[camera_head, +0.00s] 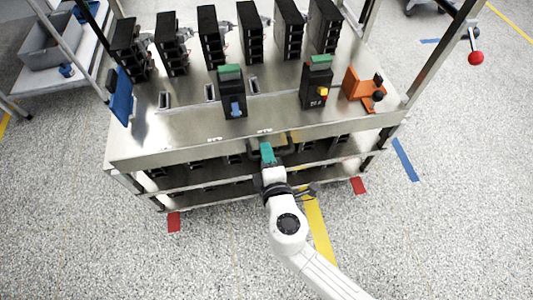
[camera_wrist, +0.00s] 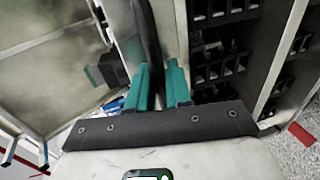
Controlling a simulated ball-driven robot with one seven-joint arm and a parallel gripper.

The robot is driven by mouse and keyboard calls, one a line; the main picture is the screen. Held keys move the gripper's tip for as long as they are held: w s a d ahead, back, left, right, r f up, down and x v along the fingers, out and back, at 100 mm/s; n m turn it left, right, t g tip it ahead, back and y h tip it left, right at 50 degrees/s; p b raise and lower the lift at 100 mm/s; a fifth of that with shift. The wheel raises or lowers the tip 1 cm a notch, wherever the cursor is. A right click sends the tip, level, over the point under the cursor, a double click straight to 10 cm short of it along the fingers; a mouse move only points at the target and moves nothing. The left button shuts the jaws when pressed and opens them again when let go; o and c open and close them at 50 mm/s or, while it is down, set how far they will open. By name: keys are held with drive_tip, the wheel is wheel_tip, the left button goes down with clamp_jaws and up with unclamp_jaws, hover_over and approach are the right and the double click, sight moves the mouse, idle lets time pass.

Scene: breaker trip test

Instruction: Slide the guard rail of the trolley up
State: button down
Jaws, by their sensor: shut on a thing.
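The trolley (camera_head: 160,140) is a metal cart with a top deck and lower shelves. My gripper (camera_head: 266,149) reaches its front, just below the edge of the top deck. In the wrist view my gripper (camera_wrist: 159,78) has its teal fingers on either side of a dark bar (camera_wrist: 149,35), which looks like the guard rail. The fingers are closed on it. In the head view the fingers and wrist hide most of the bar.
Several black breaker units (camera_head: 251,35) stand along the back of the deck. Nearer are a black unit with a blue lever (camera_head: 233,95), one with a yellow knob (camera_head: 316,85) and an orange device (camera_head: 363,88). Open floor (camera_head: 450,220) lies to the right.

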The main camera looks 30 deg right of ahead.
drive_tip(key=shift+r, duration=0.3)
drive_tip(key=c, duration=1.2)
unclamp_jaws()
drive_tip(key=shift+s, duration=0.1)
drive_tip(key=v, duration=1)
drive_tip(key=shift+s+a+p, duration=0.1)
drive_tip(key=shift+s+p, duration=0.2)
drive_tip(key=shift+s, duration=0.05)
